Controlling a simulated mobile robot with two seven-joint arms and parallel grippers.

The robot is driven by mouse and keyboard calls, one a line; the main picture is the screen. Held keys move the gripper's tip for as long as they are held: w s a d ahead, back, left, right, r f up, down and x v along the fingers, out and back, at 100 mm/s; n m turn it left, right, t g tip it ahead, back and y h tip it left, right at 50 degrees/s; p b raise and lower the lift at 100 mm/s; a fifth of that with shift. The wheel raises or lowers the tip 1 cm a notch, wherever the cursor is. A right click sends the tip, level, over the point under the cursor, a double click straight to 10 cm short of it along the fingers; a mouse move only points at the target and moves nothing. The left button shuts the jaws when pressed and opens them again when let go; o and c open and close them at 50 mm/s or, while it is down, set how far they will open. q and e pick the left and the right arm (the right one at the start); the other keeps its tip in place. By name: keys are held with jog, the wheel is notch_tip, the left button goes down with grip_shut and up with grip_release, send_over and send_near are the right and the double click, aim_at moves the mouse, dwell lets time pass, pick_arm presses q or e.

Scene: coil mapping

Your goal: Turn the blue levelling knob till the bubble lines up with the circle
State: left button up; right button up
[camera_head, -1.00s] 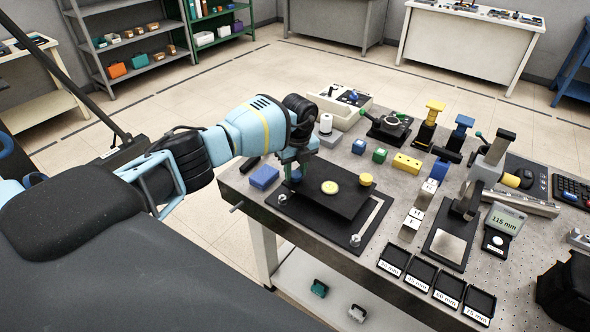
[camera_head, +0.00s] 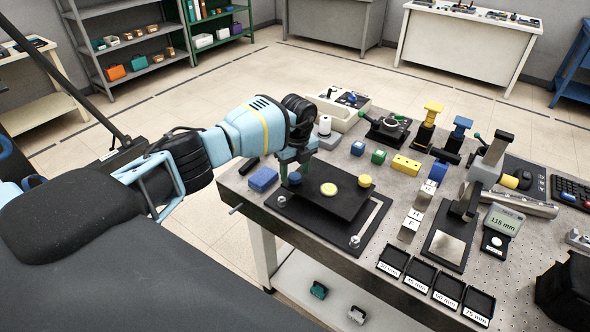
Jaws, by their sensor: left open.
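The black levelling plate (camera_head: 329,207) lies tilted-looking over a dark base (camera_head: 300,219) on the perforated table. A round, pale yellow bubble level (camera_head: 328,188) is set in the plate; its bubble and circle are too small to make out. A yellow knob (camera_head: 365,181) stands at the plate's right corner. The blue levelling knob (camera_head: 294,179) is at the left corner, mostly hidden by my left gripper (camera_head: 294,172). That gripper points down, open, with its fingers around or beside the knob; contact cannot be told. My right gripper is not in view.
A blue block (camera_head: 263,179) lies close left of the plate. A yellow block (camera_head: 406,166), small cubes and a stage stand behind and right. Labelled black trays (camera_head: 421,273) line the front edge. A display (camera_head: 504,221) stands at the right.

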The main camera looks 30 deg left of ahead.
aim_at(297, 175)
pick_arm(q)
jog(key=shift+d+r, duration=0.15)
jog(key=shift+r, duration=3.75)
jog(key=shift+d, duration=0.1)
